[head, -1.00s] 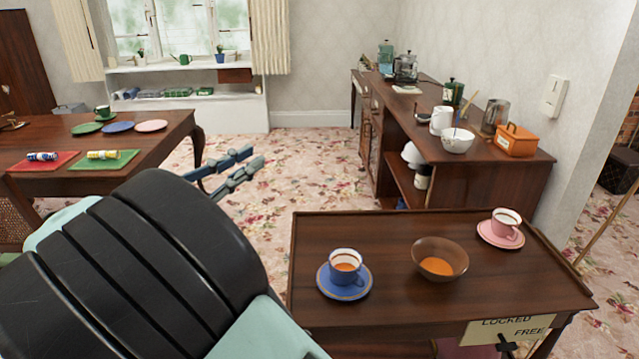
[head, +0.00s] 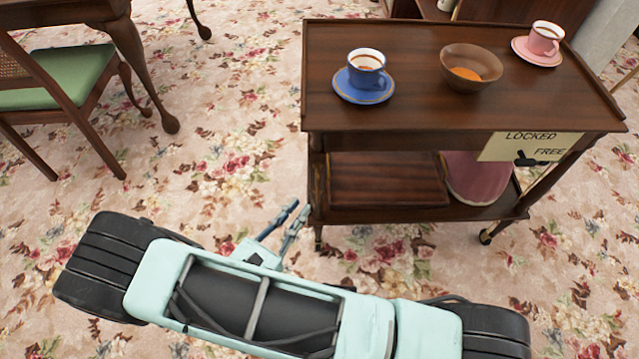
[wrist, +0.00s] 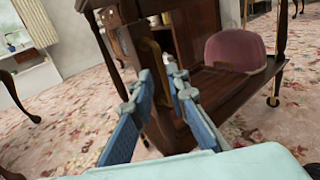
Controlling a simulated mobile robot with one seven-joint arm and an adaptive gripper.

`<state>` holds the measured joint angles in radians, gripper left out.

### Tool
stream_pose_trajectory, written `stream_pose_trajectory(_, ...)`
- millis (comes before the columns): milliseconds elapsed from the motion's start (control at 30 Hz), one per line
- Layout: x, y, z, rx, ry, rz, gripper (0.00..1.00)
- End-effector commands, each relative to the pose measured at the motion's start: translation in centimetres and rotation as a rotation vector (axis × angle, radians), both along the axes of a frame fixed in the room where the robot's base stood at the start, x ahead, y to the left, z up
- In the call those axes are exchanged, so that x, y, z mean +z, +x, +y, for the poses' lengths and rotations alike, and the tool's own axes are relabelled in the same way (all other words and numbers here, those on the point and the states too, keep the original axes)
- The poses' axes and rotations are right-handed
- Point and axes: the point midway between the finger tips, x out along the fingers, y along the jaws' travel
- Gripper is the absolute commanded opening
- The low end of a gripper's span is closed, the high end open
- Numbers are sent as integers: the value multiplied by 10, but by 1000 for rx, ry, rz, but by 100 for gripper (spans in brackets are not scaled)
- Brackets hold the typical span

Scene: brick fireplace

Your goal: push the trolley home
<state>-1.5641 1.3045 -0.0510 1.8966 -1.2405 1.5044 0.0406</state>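The dark wooden trolley (head: 420,112) stands at upper right in the head view. A blue cup (head: 366,72) on a blue saucer, a brown bowl (head: 470,68) with orange contents and a pink cup (head: 545,38) on a pink saucer stand on its top. A LOCKED/FREE sign (head: 500,146) with a black lever (head: 528,159) hangs at its near right. My gripper (head: 300,207) is open, low beside the trolley's left end. In the wrist view, an upright brass handle (wrist: 150,58) shows beyond the gap between my fingertips (wrist: 159,72); contact cannot be told.
A pink domed thing (head: 475,178) sits on the trolley's lower shelf. A chair with a green seat (head: 55,78) and a wooden table (head: 65,10) stand at left. Flowered carpet (head: 215,130) lies clear between the chair and trolley.

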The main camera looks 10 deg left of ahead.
Motion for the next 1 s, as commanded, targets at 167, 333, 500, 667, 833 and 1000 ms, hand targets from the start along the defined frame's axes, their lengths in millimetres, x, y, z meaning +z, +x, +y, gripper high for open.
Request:
stream_pose_trajectory(167, -1, 32, -13, -3, -3, -1, 15)
stream_pose_trajectory(333, -1, 61, -23, -2, -2, -2, 15)
stream_pose_trajectory(500, 0, 80, -30, -1, 0, -1, 15)
stream_pose_trajectory(667, 1, 88, -32, 0, 0, -1, 15)
stream_pose_trajectory(833, 1, 88, -32, 0, -1, 0, 15)
stream_pose_trajectory(1000, 1, 88, -32, 0, -1, 0, 4)
